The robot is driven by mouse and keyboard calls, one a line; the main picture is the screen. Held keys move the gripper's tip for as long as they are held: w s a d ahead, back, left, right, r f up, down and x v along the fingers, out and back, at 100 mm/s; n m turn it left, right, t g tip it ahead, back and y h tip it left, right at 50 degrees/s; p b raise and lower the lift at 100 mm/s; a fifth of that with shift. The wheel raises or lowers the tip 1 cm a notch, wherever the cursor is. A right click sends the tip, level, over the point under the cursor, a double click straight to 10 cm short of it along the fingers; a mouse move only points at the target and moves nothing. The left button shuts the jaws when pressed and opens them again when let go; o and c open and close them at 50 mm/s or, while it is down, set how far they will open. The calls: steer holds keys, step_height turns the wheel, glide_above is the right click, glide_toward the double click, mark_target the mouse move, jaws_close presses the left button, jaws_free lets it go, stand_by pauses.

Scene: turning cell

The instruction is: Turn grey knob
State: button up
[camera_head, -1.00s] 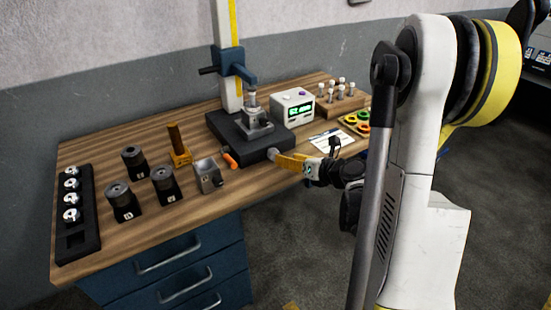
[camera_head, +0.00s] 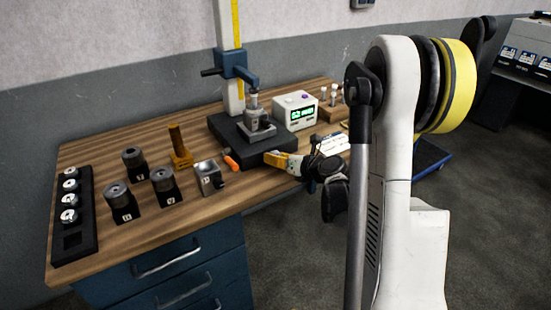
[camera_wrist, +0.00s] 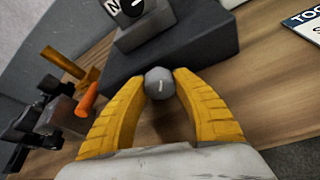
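The grey knob (camera_wrist: 160,83) is a small round knob with a pale mark, at the front of the dark base block (camera_wrist: 190,50) of the measuring stand. In the wrist view it sits between the yellow fingertips of my gripper (camera_wrist: 160,78), which appear to touch it on both sides. In the head view my gripper (camera_head: 270,159) reaches the front of the base block (camera_head: 230,132) from the right, and its fingers hide the knob.
An orange handle (camera_head: 231,162) sticks out just left of my gripper. A grey block (camera_head: 208,176), an amber stand (camera_head: 180,150) and several dark cylinders stand further left. A display box (camera_head: 296,112) is behind. The wooden table front (camera_head: 225,203) is clear.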

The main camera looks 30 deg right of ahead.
stand_by(0.4)
steer(key=n+h+b, duration=0.1)
steer(key=n+h, duration=0.1)
steer(key=n, duration=0.1)
steer(key=shift+n+h+b, duration=0.55)
steer(key=shift+n+h, duration=0.25)
steer(key=shift+n, duration=0.3)
steer(key=o, duration=0.9)
